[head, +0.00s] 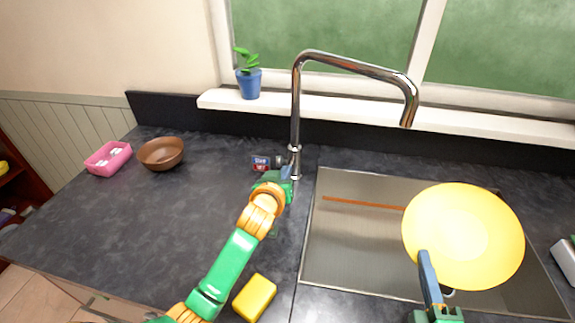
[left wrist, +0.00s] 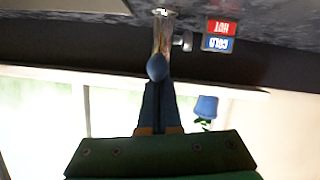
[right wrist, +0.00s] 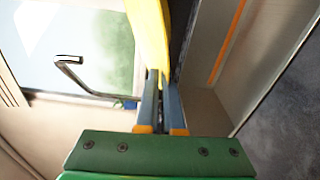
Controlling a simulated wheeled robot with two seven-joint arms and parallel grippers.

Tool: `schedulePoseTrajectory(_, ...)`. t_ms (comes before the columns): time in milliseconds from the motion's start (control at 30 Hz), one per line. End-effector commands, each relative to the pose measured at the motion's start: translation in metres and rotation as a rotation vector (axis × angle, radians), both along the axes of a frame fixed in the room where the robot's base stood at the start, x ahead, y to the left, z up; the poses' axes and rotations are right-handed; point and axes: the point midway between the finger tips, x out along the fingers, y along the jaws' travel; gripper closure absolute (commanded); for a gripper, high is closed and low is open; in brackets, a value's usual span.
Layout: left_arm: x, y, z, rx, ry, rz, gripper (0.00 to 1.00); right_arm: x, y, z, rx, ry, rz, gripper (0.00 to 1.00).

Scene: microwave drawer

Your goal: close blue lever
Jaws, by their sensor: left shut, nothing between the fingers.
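The chrome faucet (head: 296,110) stands behind the sink's left edge. A red and blue HOT/COLD label (head: 261,163) is beside its base, and it also shows in the left wrist view (left wrist: 220,36). My left gripper (head: 287,172) is shut and empty right at the faucet base. In the left wrist view, a rounded blue end (left wrist: 157,68), apparently the blue lever, lies just beyond my left fingertips (left wrist: 155,86); contact cannot be told. In the head view my gripper largely hides the lever. My right gripper (head: 427,258) is shut on the edge of a yellow plate (head: 463,235) above the sink.
The steel sink (head: 345,240) holds a long brown-orange strip (head: 360,202). A yellow sponge (head: 255,297) lies near the counter's front. A brown bowl (head: 161,153) and pink container (head: 108,158) stand at left. A blue plant pot (head: 249,83) is on the sill.

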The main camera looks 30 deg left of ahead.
Motion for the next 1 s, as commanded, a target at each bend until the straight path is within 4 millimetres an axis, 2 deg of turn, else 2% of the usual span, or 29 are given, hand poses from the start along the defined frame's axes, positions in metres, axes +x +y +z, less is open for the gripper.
schedulePoseTrajectory(167,0.003,0.002,0.018,-0.001,0.000,-0.001,1.00,0.000,0.000,0.018,0.000,-0.001,0.000,1.00)
schedulePoseTrajectory(300,0.009,0.008,0.048,0.000,0.005,0.000,1.00,0.000,0.000,0.051,0.000,-0.001,0.000,1.00)
schedulePoseTrajectory(367,-0.002,0.006,0.041,-0.002,0.003,-0.004,1.00,0.000,0.000,0.040,0.000,0.000,0.000,1.00)
schedulePoseTrajectory(500,-0.037,-0.001,0.051,-0.001,0.002,-0.003,1.00,0.000,0.000,0.033,0.000,0.000,0.000,1.00)
schedulePoseTrajectory(700,-0.074,-0.009,0.063,-0.001,0.005,-0.002,1.00,0.000,0.000,0.029,0.000,0.000,0.000,1.00)
schedulePoseTrajectory(833,-0.083,-0.011,0.067,0.001,0.005,-0.002,1.00,0.000,0.000,0.029,0.000,0.000,0.000,1.00)
schedulePoseTrajectory(1000,-0.085,-0.011,0.068,0.000,0.006,-0.002,1.00,0.000,0.000,0.029,0.000,0.000,0.000,1.00)
